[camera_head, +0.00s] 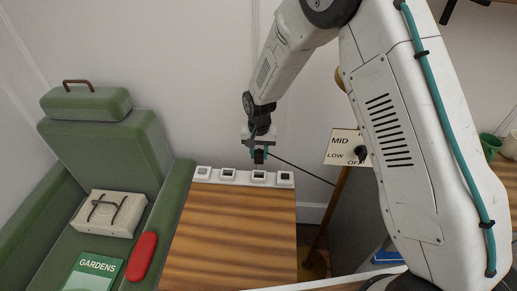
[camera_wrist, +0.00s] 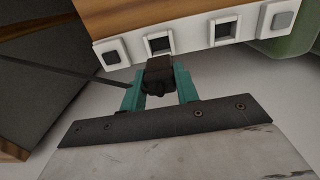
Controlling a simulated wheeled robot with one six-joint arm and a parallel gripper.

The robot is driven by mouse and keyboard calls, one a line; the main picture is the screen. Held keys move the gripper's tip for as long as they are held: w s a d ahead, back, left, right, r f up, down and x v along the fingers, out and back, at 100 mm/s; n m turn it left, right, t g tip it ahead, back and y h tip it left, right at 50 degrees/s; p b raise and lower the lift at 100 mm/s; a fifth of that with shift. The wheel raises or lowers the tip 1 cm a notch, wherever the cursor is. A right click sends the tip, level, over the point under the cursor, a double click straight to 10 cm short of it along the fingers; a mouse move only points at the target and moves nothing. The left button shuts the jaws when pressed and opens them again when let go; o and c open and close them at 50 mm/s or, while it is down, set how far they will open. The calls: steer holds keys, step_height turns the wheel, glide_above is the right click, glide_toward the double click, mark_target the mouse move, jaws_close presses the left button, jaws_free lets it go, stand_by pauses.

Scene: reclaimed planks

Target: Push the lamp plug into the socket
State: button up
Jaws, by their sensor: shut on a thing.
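My gripper (camera_head: 258,155) is shut on a black plug (camera_wrist: 158,76), held between its teal fingers (camera_wrist: 183,84). In the head view the plug hangs just above the white socket strip (camera_head: 243,178) at the table's back edge, over the third socket from the left (camera_head: 259,176). In the wrist view the plug's far end is close to a dark open socket (camera_wrist: 160,43); I cannot tell whether they touch. Another open socket (camera_wrist: 222,28) lies to its right. A dark cord (camera_head: 305,171) runs right from the plug.
A wooden table (camera_head: 235,235) lies clear in front of the strip. Left is a green armchair (camera_head: 105,155) with a cream box (camera_head: 108,213), a red case (camera_head: 142,257) and a "GARDENS" book (camera_head: 95,273). A "MID/LOW" sign (camera_head: 342,146) stands right, before a brownish pole (camera_head: 335,200).

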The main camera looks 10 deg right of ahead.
mark_target(259, 163)
steer(key=shift+f, duration=3.25)
steer(key=shift+s+f, duration=0.1)
steer(key=shift+f, duration=0.3)
jaws_close()
steer(key=shift+f, duration=0.25)
steer(key=shift+s, duration=0.15)
steer(key=o, duration=1.1)
jaws_free()
steer(key=shift+f, duration=0.15)
steer(key=shift+c, duration=0.2)
